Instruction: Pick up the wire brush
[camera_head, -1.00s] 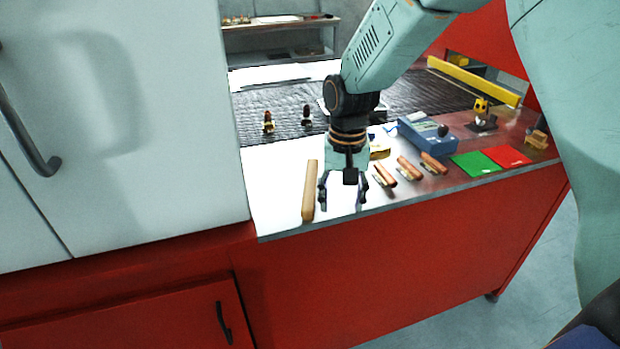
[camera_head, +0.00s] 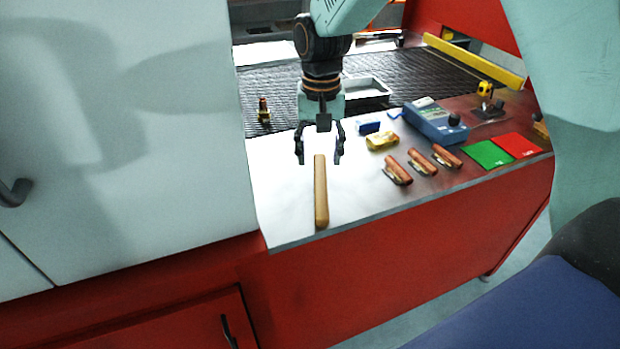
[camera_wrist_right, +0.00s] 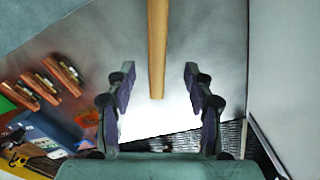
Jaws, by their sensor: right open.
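The wire brush (camera_head: 321,195) is a long, pale wooden bar lying on the light bench top near its front edge. Its bristles cannot be made out. My right gripper (camera_head: 320,158) is open and empty, fingers pointing down, at the brush's far end in the head view. In the right wrist view the brush (camera_wrist_right: 157,45) runs down between the two spread fingers of the right gripper (camera_wrist_right: 158,75), touching neither. The height of the fingers above the bench is hard to tell. My left gripper is not in view.
Several wooden-handled tools (camera_head: 397,168) lie to the right, with a yellow item (camera_head: 382,141), a blue device (camera_head: 435,122) and green (camera_head: 487,154) and red (camera_head: 517,145) pads. A dark mesh belt (camera_head: 420,75) runs behind. A pale cabinet (camera_head: 120,130) stands at left.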

